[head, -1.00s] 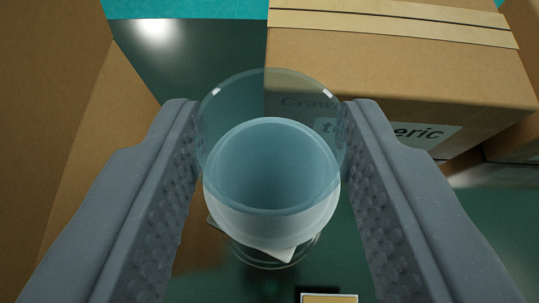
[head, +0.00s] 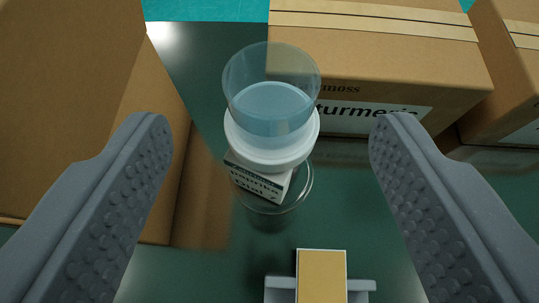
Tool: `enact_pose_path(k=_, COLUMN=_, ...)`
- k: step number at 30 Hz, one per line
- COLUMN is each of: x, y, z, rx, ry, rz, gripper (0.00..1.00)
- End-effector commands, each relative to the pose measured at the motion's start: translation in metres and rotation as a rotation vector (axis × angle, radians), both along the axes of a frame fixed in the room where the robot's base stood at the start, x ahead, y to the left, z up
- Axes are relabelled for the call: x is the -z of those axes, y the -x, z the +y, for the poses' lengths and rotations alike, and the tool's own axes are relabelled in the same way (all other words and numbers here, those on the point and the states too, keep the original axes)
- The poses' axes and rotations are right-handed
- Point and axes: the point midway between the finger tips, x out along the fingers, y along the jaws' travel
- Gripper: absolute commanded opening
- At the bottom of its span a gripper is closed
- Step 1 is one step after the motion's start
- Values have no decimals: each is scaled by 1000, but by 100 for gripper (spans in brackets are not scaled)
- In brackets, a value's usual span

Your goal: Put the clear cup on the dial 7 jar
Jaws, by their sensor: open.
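The clear cup (head: 270,62) stands upright with its open rim up, on the white top (head: 243,138) of a jar. The jar's label (head: 258,180) reads "paprika Dial 7". The cup's lower part overlaps the jar's white top in the view, and a clear round rim (head: 310,182) shows around the jar's lower part. My gripper (head: 270,127) is open and empty, with one finger far to each side of the cup and jar and a wide gap between. Neither finger touches them.
A carton with a "turmeric" label (head: 375,117) stands behind the jar, with another carton (head: 510,65) at right. A tall open cardboard box (head: 70,110) is at left. A yellow-topped block (head: 321,275) on a grey piece is near the front. Dark green surface lies between.

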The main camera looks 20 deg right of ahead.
Motion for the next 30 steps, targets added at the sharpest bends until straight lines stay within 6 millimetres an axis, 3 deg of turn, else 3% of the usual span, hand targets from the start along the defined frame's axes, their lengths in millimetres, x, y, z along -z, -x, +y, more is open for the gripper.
enact_pose_path(k=6, x=-15, y=27, z=7, rx=-1, ry=-1, rz=1, gripper=62)
enact_pose_path(k=15, x=-28, y=49, z=13, rx=-1, ry=-1, rz=1, gripper=62)
enact_pose_path(k=26, x=-30, y=53, z=14, rx=0, ry=-1, rz=2, gripper=62)
enact_pose_path(k=30, x=-49, y=45, z=20, rx=-18, ry=-34, rz=-18, gripper=62)
